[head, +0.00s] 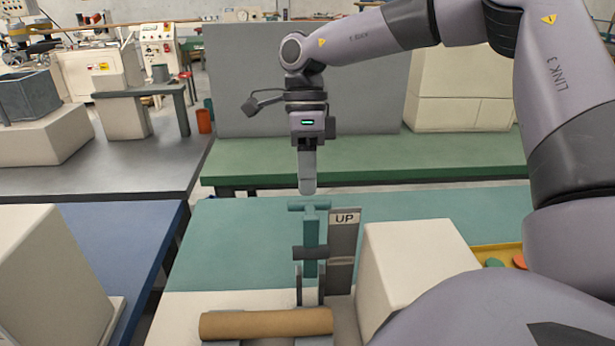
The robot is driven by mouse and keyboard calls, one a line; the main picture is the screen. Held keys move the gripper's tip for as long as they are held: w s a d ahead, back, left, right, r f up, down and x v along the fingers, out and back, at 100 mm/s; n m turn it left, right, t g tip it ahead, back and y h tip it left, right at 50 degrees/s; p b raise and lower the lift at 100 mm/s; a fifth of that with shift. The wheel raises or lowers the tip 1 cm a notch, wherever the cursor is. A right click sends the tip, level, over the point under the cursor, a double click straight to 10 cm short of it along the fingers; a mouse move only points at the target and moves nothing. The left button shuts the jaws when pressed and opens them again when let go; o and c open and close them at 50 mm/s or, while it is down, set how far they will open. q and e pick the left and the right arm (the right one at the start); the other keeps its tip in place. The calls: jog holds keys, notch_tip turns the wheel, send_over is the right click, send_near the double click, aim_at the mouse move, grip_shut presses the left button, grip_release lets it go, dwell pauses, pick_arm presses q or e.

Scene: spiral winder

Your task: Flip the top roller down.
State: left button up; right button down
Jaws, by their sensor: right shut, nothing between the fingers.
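The top roller assembly stands upright in the head view, with a teal arm (311,238) that ends in a teal crossbar (309,206) at its top. A dark roller (311,253) crosses the arm lower down, between grey brackets. A grey plate with a sign reading "UP" (345,218) stands just right of the arm. A brown cylinder (266,323) lies in front, below the assembly. My right gripper (308,190) points down, shut and empty, just above the crossbar; I cannot tell whether it touches it. My left gripper is not in view.
A cream block (414,262) stands close to the right of the assembly. A yellow tray (499,252) with small coloured pieces lies farther right. The teal table top (230,240) left of the assembly is clear. A green bench (370,160) and a grey panel (240,80) stand behind.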

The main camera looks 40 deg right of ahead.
jog(key=shift+s+a, duration=0.35)
jog(key=shift+s, duration=0.05)
dwell(0.4)
